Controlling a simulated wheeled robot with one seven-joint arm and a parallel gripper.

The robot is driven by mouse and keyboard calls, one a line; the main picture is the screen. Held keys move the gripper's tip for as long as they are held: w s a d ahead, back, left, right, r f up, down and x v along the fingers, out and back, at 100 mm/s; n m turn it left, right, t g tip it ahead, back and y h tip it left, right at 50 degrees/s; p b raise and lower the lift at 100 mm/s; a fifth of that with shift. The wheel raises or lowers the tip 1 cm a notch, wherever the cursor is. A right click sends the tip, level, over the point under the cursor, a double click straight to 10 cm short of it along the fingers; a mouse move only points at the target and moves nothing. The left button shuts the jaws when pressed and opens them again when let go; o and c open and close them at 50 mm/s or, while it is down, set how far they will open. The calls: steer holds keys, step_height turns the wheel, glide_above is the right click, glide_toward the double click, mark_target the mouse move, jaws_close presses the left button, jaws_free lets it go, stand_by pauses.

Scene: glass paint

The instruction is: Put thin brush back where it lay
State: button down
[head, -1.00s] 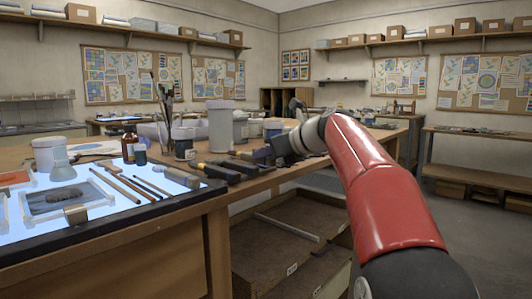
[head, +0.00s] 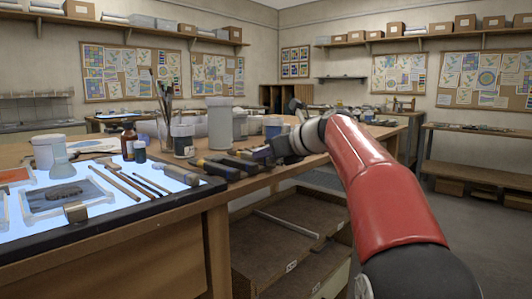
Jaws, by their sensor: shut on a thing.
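My gripper (head: 262,153) is at the end of my red arm, low over the right part of the wooden bench, close to a row of dark-handled tools. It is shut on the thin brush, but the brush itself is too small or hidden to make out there. On the lit panel (head: 110,222) at left lie a thicker wooden stick (head: 115,184) and two thinner dark sticks, side by side and slanting. A thick grey-tan cylinder (head: 182,176) lies to their right. My gripper is well to the right of the panel.
A jar of upright brushes (head: 165,95), a brown bottle (head: 128,141), a dark jar (head: 183,141) and a tall pale container (head: 220,123) stand behind the panel. Dark tools (head: 217,170) lie between panel and gripper.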

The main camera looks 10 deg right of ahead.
steer(key=shift+f, duration=0.15)
steer(key=c, duration=1.2)
jaws_free()
steer(key=v, duration=0.7)
steer(key=s+a+f+n+g+h, duration=0.2)
steer(key=s+f+n+h, duration=0.2)
steer(key=s+f+n, duration=1)
steer(key=s+a+f+n+g+h, duration=0.2)
steer(key=s+f+n+g+h, duration=0.1)
steer(key=s+f+n, duration=1.1)
steer(key=s+f+h, duration=0.1)
steer(key=s+f, duration=0.1)
steer(key=s, duration=0.2)
steer(key=shift+s+f+n, duration=0.3)
steer(key=shift+f+n, duration=0.05)
steer(key=shift+n, duration=0.05)
